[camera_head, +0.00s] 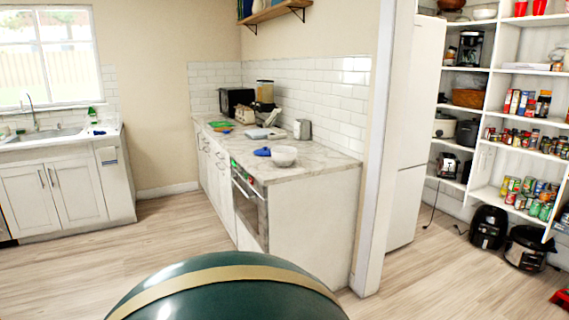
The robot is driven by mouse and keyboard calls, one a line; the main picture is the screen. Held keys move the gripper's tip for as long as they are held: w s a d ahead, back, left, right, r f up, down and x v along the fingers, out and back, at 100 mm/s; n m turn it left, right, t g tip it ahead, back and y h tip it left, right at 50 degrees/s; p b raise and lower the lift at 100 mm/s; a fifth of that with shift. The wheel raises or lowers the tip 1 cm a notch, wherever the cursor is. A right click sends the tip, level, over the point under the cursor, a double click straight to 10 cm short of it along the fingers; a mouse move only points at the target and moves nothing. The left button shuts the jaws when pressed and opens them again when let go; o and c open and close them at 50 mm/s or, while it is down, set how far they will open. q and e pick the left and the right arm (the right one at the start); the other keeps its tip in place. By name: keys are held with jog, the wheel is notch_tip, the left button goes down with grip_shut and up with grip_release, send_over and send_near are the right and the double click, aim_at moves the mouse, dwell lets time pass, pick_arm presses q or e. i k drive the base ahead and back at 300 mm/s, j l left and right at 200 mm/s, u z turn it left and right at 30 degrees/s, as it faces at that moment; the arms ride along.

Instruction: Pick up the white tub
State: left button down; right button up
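A white, round, open tub (283,156) stands upright on the near end of the marble counter (320,166). A small blue item (262,151), perhaps a lid, lies just left of it. Whether anything is inside the tub is too small to tell. A white bowl (484,14) also stands on a high shelf at the right. Neither of my grippers shows in the head view.
Wooden floor (180,235) is clear left of the counter. A sink cabinet (65,190) stands at the left. A wall end (374,170) and white fridge (412,130) separate the counter from stocked shelves (490,100). Black cookers (527,248) stand on the floor there.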

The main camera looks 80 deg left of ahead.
aim_at(283, 155)
jog(key=u, duration=2.45)
jog(key=i+l+u, duration=0.25)
jog(key=i, duration=0.45)
jog(key=i+l+u, duration=0.2)
jog(key=i+l, duration=0.15)
jog(key=i, duration=0.3)
jog(key=i+l+u, duration=0.25)
jog(key=i+l, duration=0.25)
jog(key=i, duration=0.1)
